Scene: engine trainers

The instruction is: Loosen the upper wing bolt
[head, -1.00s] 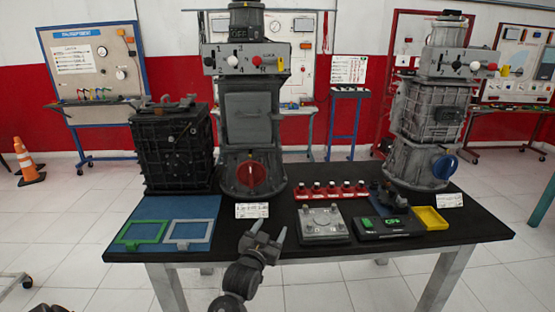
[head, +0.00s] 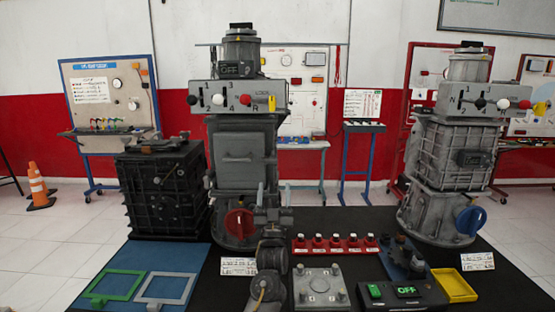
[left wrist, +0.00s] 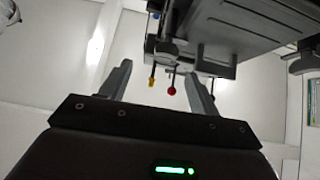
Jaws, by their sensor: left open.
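My left gripper (head: 273,192) is upright and open, with nothing between its fingers, in front of the left grey trainer (head: 247,150) and beside its red round knob (head: 239,223). Above it is the grey lever plate (head: 225,98) with black, white and red-tipped levers and a small yellow piece (head: 271,103) at its right end. In the left wrist view the open fingers (left wrist: 160,85) point up; a red ball (left wrist: 171,91) and a yellow tip (left wrist: 151,81) show between them, farther off. I cannot make out for certain which part is the upper wing bolt. My right gripper is not in view.
A black ribbed box (head: 165,190) stands left of the trainer, a second grey trainer (head: 450,160) at the right. On the table lie a blue mat (head: 130,262) with green and grey frames, a red rack (head: 336,246), a metal plate (head: 320,285) and a yellow tray (head: 455,284).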

